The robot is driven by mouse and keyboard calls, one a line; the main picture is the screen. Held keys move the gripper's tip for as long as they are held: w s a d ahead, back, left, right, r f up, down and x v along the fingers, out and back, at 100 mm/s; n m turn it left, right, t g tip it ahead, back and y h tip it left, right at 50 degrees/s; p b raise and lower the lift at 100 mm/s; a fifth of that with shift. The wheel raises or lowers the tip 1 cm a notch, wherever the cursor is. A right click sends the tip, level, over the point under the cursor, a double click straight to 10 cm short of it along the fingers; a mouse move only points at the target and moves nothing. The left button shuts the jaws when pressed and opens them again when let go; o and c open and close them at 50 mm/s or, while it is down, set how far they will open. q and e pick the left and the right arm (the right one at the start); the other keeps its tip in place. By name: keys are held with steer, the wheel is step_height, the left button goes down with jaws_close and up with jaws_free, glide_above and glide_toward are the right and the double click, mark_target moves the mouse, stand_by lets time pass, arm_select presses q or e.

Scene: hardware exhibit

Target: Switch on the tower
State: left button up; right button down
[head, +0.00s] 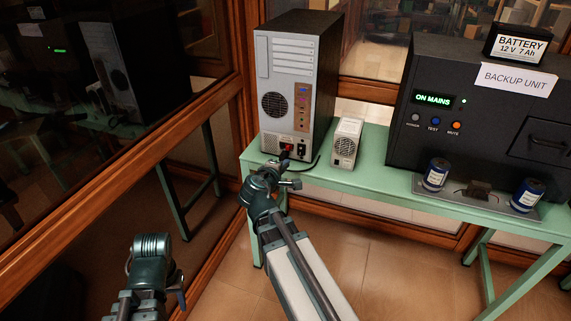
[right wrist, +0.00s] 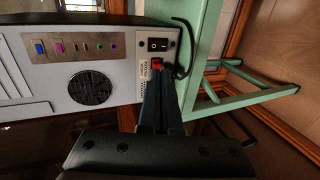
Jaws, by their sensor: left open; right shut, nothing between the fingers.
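The tower (head: 290,80), a grey and black computer case, stands on the left end of the green bench with its port side toward me. My right gripper (head: 284,162) is shut and empty just in front of the tower's lower panel. In the right wrist view its fingertips (right wrist: 158,78) overlap the area by the red part; I cannot tell whether they touch. My left gripper (head: 152,245) is open and empty, low at the left, away from the bench.
A small white vented box (head: 346,142) stands right of the tower. A black cable (right wrist: 187,45) runs by the switch. A dark backup unit (head: 480,110) reading ON MAINS carries a battery (head: 518,45). Two blue cylinders stand before it. A wood-framed glass wall (head: 90,110) is at left.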

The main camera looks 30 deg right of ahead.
mark_target(300, 155)
steer(key=shift+f, duration=0.1)
steer(key=shift+s+a+f+b, duration=0.1)
steer(key=shift+s+f+b, duration=0.05)
steer(key=shift+f+b, duration=0.4)
steer(key=b+x, duration=0.4)
steer(key=x, duration=0.9)
steer(key=shift+b, duration=0.4)
steer(key=shift+w+d+f, duration=0.2)
steer(key=shift+w+d, duration=0.15)
steer(key=shift+w, duration=0.05)
